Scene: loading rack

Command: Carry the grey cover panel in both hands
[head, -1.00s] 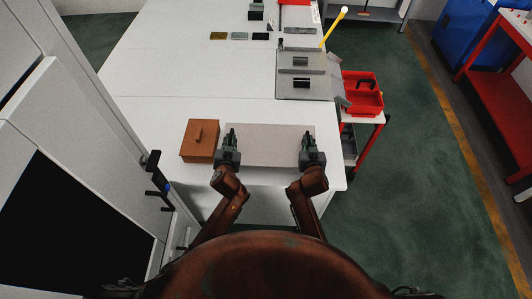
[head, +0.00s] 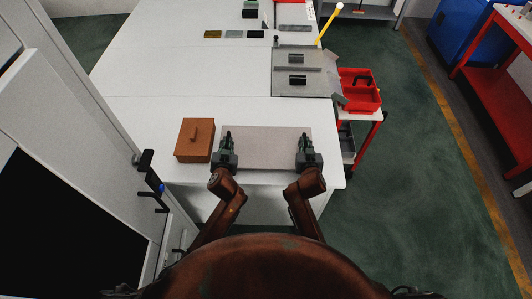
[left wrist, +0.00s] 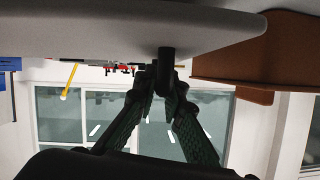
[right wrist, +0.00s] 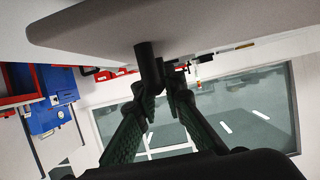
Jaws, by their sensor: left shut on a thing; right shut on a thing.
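The grey cover panel (head: 265,148) is a flat light rectangle at the near end of the white table in the head view. My left gripper (head: 227,136) is at its left end and my right gripper (head: 306,138) at its right end. In the left wrist view the left fingers (left wrist: 160,80) are shut on a dark post (left wrist: 166,55) at the panel (left wrist: 110,35). In the right wrist view the right fingers (right wrist: 162,75) are shut on a similar post (right wrist: 147,55). Whether the panel touches the table is unclear.
A brown lidded box (head: 193,140) stands close to the panel's left. A grey plate with dark handles (head: 302,60) lies further back. A red bin (head: 358,90) stands right of the table. Grey cabinets (head: 75,110) are at the left. The middle tabletop (head: 180,80) is clear.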

